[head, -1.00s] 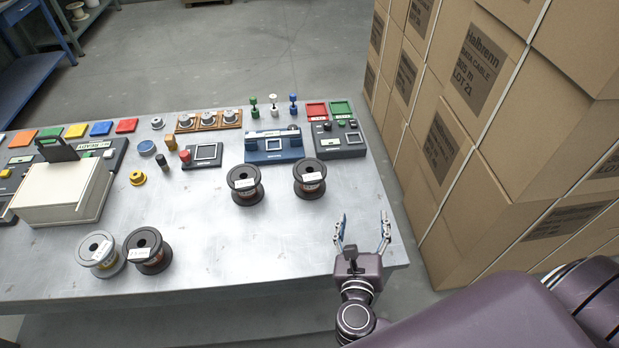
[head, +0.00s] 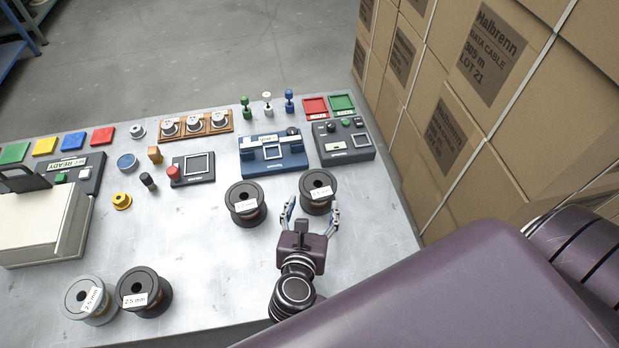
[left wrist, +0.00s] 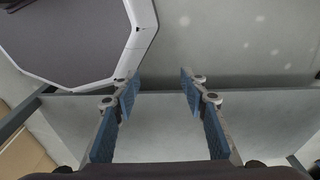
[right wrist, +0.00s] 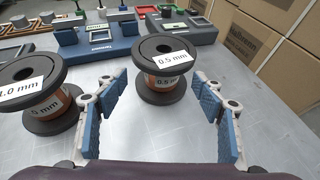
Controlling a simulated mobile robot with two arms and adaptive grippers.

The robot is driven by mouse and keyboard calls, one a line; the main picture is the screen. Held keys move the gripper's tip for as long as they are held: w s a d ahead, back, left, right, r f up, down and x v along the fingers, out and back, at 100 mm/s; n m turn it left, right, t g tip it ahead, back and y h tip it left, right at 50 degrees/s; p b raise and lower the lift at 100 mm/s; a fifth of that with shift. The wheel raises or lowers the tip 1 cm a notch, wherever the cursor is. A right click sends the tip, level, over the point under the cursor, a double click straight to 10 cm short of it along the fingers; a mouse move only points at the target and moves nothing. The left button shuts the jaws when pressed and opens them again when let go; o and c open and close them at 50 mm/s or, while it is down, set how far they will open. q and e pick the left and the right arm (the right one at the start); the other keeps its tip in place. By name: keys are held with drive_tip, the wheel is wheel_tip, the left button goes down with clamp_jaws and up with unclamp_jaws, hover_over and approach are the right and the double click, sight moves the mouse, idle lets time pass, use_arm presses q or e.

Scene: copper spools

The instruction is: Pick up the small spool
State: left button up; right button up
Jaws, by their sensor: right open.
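Four black or grey-flanged spools of copper wire stand upright on the metal table; they look alike in size, so I cannot tell by eye which is the small one. The 0.5 mm spool (head: 318,190) is right of the 1.0 mm spool (head: 245,203). My right gripper (head: 312,209) is open, with its fingertips at the near side of the 0.5 mm spool. In the right wrist view this spool (right wrist: 164,70) stands ahead between the open fingers (right wrist: 158,84), and the 1.0 mm spool (right wrist: 40,92) is at the left. My left gripper (left wrist: 160,79) is open and empty, away from the spools.
Two 2.5 mm spools, one grey (head: 90,299) and one black (head: 143,292), stand at the front left. A blue device (head: 273,155) and a dark grey box (head: 343,141) are behind the spools. Stacked cartons (head: 450,140) stand beyond the table's right edge.

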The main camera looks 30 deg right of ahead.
sight(317, 190)
drive_tip(key=shift+w+d+f, duration=0.1)
drive_tip(key=shift+w+d, duration=0.15)
drive_tip(key=shift+w, duration=0.1)
drive_tip(key=p+x, duration=0.1)
drive_tip(key=x, duration=0.2)
drive_tip(key=shift+d, duration=0.35)
drive_tip(key=shift+x, duration=1.2)
drive_tip(key=shift+w+f, duration=0.15)
drive_tip(key=shift+f, duration=0.05)
drive_tip(key=c, duration=1.2)
drive_tip(key=shift+r, duration=0.1)
drive_tip(key=c, duration=0.5)
use_arm(q)
drive_tip(key=s, duration=0.1)
drive_tip(key=s+r, duration=0.1)
drive_tip(key=s, duration=0.1)
drive_tip(key=shift+s+a+r, duration=0.1)
drive_tip(key=shift+s, duration=0.1)
use_arm(e)
drive_tip(key=shift+r, duration=0.1)
clamp_jaws()
